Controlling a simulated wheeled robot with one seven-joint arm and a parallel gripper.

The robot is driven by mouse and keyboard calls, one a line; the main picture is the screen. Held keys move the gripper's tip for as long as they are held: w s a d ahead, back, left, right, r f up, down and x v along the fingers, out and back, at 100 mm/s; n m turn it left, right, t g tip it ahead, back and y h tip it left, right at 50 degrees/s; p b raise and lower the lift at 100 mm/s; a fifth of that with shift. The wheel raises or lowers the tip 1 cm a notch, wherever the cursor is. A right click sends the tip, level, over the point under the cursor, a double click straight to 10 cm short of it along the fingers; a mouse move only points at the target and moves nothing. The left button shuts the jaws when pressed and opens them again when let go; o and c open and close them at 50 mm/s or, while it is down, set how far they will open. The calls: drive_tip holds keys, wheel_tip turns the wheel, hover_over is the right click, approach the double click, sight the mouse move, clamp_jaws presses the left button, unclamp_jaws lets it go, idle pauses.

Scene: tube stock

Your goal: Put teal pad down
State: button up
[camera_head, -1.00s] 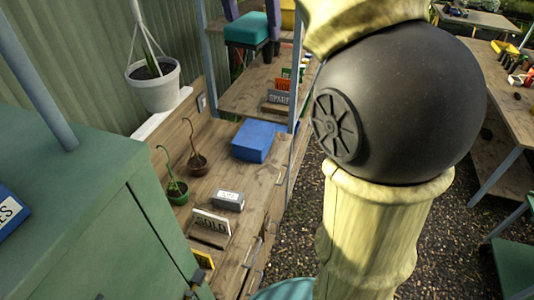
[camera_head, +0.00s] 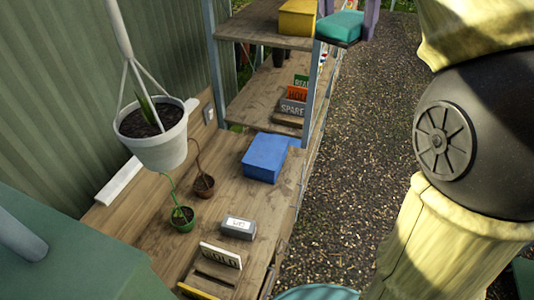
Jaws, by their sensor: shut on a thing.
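The teal pad (camera_head: 341,26), a flat block with a dark underside, is at the top of the view. My gripper (camera_head: 348,15) has purple fingers on both sides of the pad and is shut on it. The pad is held in the air, just right of the shelf's grey post, with gravel behind it. The upper part of my gripper is cut off by the frame's top edge.
A wooden bench (camera_head: 225,190) holds a blue box (camera_head: 270,157), a grey labelled block (camera_head: 238,228), two small plant pots and signs. A shelf (camera_head: 262,32) carries a yellow box (camera_head: 298,17). A white pot (camera_head: 155,150) hangs at left. Gravel (camera_head: 345,170) is open.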

drive_tip(key=shift+s+d, duration=0.1)
drive_tip(key=shift+s, duration=0.15)
drive_tip(key=shift+s+f, duration=0.1)
drive_tip(key=shift+f, duration=0.15)
drive_tip(key=w+a+f+b, duration=0.1)
drive_tip(key=w+f+b, duration=0.3)
drive_tip(key=f, duration=0.3)
drive_tip(key=w+a+f+n+b, duration=0.1)
drive_tip(key=w+f+b, duration=0.3)
drive_tip(key=f, duration=0.3)
drive_tip(key=w+a+f+b, duration=0.2)
drive_tip(key=w+f+b, duration=0.2)
drive_tip(key=f, duration=0.3)
drive_tip(key=w+a+f+n+b, duration=0.1)
drive_tip(key=w+a+f+b, duration=0.2)
drive_tip(key=f, duration=1.4)
drive_tip(key=w+a+f+n+b, duration=0.1)
drive_tip(key=w+a+f+b, duration=0.2)
drive_tip(key=f, duration=1.5)
drive_tip(key=w+a+f+n+b, duration=0.1)
drive_tip(key=w+a+f+b, duration=0.2)
drive_tip(key=w+f+b, duration=0.5)
wheel_tip(320, 180, down, 9)
drive_tip(key=b, duration=0.8)
drive_tip(key=shift+w+f+t+y, duration=0.15)
drive_tip(key=shift+w+t+y, duration=0.25)
drive_tip(key=shift+f, duration=3.05)
